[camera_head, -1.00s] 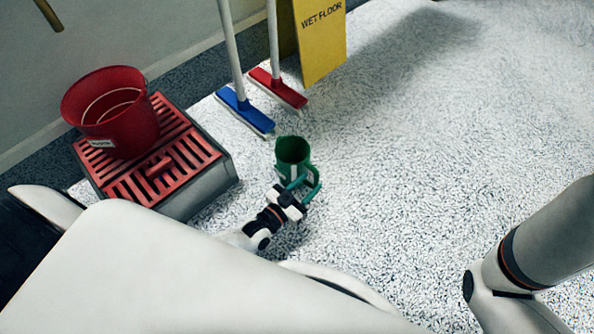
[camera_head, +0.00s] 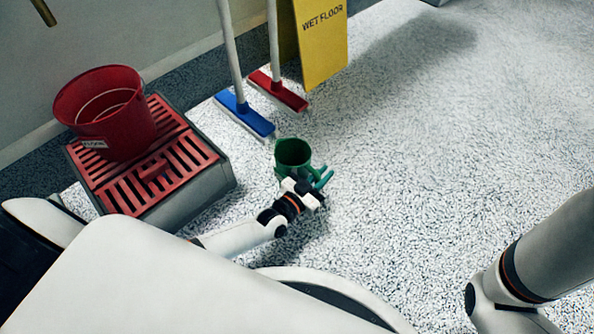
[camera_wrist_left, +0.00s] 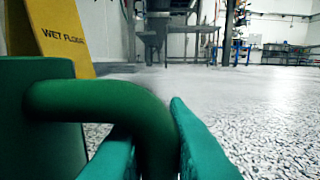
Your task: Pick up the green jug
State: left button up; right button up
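The green jug (camera_head: 293,153) stands upright on the speckled floor in the head view, its handle on the near right side. My left gripper (camera_head: 318,184) is at that handle, reaching in from below left. In the left wrist view the jug's side (camera_wrist_left: 35,135) fills the left edge. Its dark green handle (camera_wrist_left: 105,100) bends down between the two teal fingers of my left gripper (camera_wrist_left: 155,140). The fingers sit snugly on both sides of the handle, with no clear gap showing. My right gripper is out of view.
A red bucket (camera_head: 106,112) stands on a red-grated platform (camera_head: 185,151) to the left. A blue broom (camera_head: 244,113), a red broom (camera_head: 277,91) and a yellow wet floor sign (camera_head: 320,45) stand behind the jug. The floor to the right is clear.

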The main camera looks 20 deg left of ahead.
pick_arm(q)
grip_shut()
